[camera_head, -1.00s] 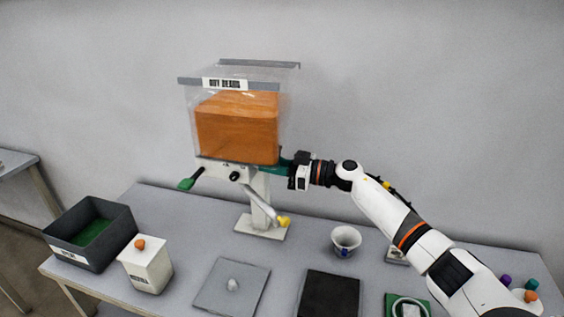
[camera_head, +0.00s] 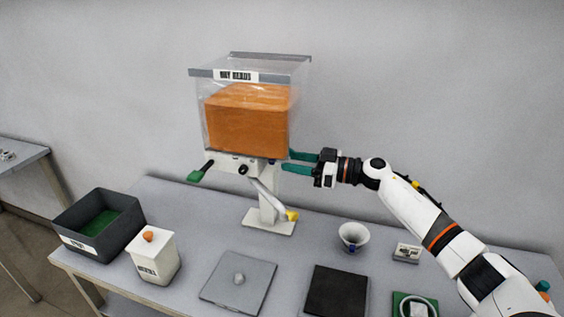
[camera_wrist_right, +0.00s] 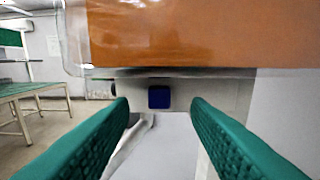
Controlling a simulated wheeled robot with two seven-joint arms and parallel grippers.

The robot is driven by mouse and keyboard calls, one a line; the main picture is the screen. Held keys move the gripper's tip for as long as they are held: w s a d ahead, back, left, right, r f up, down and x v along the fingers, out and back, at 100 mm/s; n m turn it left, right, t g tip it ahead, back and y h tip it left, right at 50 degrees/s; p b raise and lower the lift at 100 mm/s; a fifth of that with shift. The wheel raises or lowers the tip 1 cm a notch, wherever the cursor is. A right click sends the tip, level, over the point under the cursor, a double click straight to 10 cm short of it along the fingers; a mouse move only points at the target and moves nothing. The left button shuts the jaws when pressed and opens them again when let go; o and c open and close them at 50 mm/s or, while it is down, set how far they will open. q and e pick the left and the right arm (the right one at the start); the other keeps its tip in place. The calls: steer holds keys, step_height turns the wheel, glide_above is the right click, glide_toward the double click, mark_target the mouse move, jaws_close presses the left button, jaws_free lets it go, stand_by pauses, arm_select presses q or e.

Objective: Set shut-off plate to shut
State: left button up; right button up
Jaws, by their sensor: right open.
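The clear hopper (camera_head: 250,75) labelled in black letters holds an orange mass and sits on a white stand (camera_head: 269,215). At the hopper's underside a small blue end piece (camera_wrist_right: 159,97) faces my right wrist camera; it may be the end of the shut-off plate. It is a tiny blue spot in the head view (camera_head: 271,161). My right gripper (camera_head: 286,161) is open and empty at the hopper's lower right, its green fingers apart. In the wrist view the fingers (camera_wrist_right: 160,101) lie either side of the blue piece, without visible contact. My left gripper is not in view.
A green-ended handle (camera_head: 196,176) and a yellow-tipped lever (camera_head: 268,198) project from the stand. A white cup (camera_head: 353,237), grey plate (camera_head: 238,282), dark mat (camera_head: 335,293), white canister (camera_head: 152,257) and dark bin (camera_head: 72,224) stand on the table. Wall behind.

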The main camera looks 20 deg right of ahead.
steer(key=b+v, duration=0.1)
steer(key=v, duration=0.6)
steer(key=shift+s+d, duration=0.15)
steer(key=shift+d, duration=0.1)
